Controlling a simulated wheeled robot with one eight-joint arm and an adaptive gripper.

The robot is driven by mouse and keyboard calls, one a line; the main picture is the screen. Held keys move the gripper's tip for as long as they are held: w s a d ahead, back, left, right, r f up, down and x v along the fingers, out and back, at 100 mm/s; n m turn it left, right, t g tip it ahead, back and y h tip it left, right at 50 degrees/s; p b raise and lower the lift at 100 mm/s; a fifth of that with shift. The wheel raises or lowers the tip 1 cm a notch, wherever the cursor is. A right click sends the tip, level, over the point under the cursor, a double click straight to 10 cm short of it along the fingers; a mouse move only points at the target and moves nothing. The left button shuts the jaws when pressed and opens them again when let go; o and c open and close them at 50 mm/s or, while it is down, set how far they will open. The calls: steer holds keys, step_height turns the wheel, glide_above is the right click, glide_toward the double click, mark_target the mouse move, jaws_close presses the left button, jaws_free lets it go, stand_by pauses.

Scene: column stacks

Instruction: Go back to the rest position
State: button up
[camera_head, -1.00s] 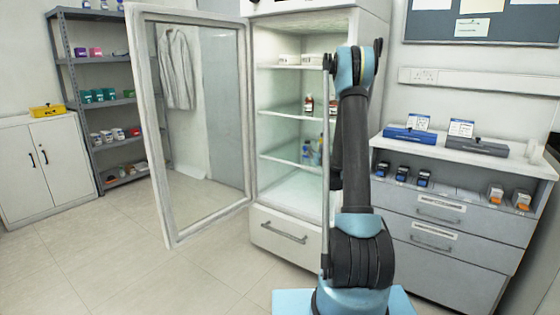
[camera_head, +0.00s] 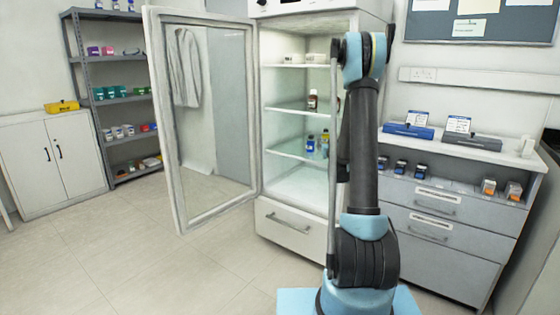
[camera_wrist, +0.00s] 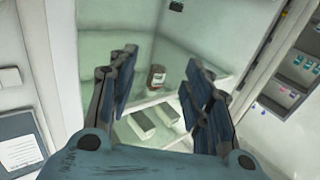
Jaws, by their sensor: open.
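My gripper (camera_wrist: 158,75) is open and empty in the wrist view, its two dark finger pairs spread apart. Beyond the fingers are a brown bottle (camera_wrist: 157,77) with a white label and pale boxes (camera_wrist: 142,123) on a fridge shelf. In the head view my arm stands folded upright in front of the fridge's right side, and the gripper is hidden behind it.
The glass fridge door (camera_head: 205,120) stands wide open to the left. Inside the fridge (camera_head: 290,215) are bottles (camera_head: 313,100) and boxes. A grey drawer cabinet (camera_head: 450,235) stands right, a metal shelf (camera_head: 120,100) left. The floor at left front is clear.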

steer(key=s+d+r+m+g+h, duration=0.25)
steer(key=s+d+r+h, duration=0.3)
steer(key=s+r, duration=0.3)
steer(key=s+f+g, duration=0.4)
steer(key=s, duration=1.1)
steer(key=s+f+m+g, duration=0.1)
steer(key=s+f+g, duration=0.3)
steer(key=s, duration=1.1)
steer(key=shift+a+f, duration=0.2)
steer(key=shift+a, duration=0.05)
steer(key=s+a+f+n+g+y, duration=0.1)
steer(key=s+a+f, duration=0.2)
steer(key=s, duration=0.3)
steer(key=s+a+f+n+g+y, duration=0.1)
steer(key=s+a+f+g+y, duration=0.1)
steer(key=s, duration=0.5)
steer(key=s+a+f+n+g+y, duration=0.1)
steer(key=s+a+f+g, duration=0.1)
steer(key=s, duration=0.5)
steer(key=shift+a+f, duration=0.85)
steer(key=shift+a, duration=0.05)
steer(key=shift+c, duration=0.3)
steer(key=shift+s+a+f+g+y, duration=0.1)
steer(key=shift+s+g+y, duration=0.05)
steer(key=shift+g+y, duration=0.1)
steer(key=shift+c, duration=1.2)
steer(key=shift+a, duration=0.2)
